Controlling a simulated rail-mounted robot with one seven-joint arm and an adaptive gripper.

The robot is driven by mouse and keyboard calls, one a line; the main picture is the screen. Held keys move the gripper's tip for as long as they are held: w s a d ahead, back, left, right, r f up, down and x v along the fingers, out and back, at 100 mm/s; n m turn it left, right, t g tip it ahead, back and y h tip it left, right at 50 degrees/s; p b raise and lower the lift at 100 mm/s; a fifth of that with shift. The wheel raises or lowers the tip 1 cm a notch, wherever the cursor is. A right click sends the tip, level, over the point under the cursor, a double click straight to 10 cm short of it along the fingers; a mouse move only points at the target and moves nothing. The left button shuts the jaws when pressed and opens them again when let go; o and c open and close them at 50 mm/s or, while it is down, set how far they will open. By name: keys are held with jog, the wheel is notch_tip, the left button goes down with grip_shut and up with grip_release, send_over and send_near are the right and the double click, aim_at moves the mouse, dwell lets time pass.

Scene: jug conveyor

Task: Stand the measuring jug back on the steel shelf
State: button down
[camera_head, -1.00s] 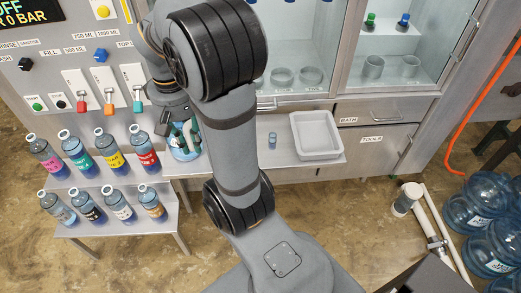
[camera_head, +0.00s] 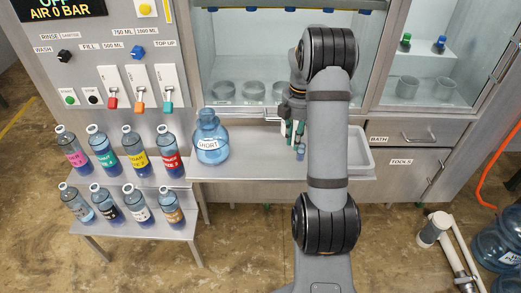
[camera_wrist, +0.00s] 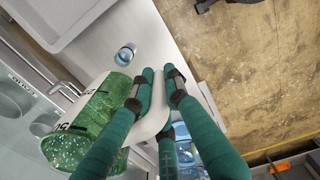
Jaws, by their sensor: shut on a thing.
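My gripper (camera_wrist: 158,100) has teal fingers and is shut on the measuring jug (camera_wrist: 90,125), a green speckled vessel with dark scale marks. A pale part of it shows between the fingers. In the head view my gripper (camera_head: 291,130) is over the right half of the steel shelf (camera_head: 240,168), and my arm hides the jug there. The shelf's bare surface also shows in the wrist view (camera_wrist: 165,40). I cannot tell whether the jug touches the shelf.
A blue jug labelled SHORT (camera_head: 211,140) stands on the shelf's left end. A small blue cup (camera_wrist: 125,55) and white tray (camera_head: 359,150) are near my gripper. Several labelled bottles (camera_head: 168,150) stand on the stepped rack at left. Shelf between SHORT jug and gripper is clear.

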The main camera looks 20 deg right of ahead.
jog(key=w+a+f+p, duration=0.1)
jog(key=w+a+f, duration=0.3)
jog(key=w+a, duration=0.1)
jog(key=w+a+f+p, duration=0.1)
jog(key=w+a+f, duration=0.1)
jog(key=a, duration=0.1)
jog(key=shift+w+a+f+p, duration=0.25)
jog(key=shift+w+f+p, duration=0.1)
jog(key=shift+f, duration=0.05)
notch_tip(320, 180, down, 4)
jog(key=shift+a+f+p, duration=0.1)
jog(key=shift+p, duration=0.5)
jog(key=shift+f, duration=0.2)
jog(key=c, duration=1.7)
grip_release()
jog(key=shift+r, duration=0.15)
jog(key=shift+r, duration=0.3)
notch_tip(320, 180, up, 12)
jog(key=shift+s+f+b, duration=0.15)
jog(key=shift+f+b, duration=0.05)
jog(key=shift+b, duration=0.45)
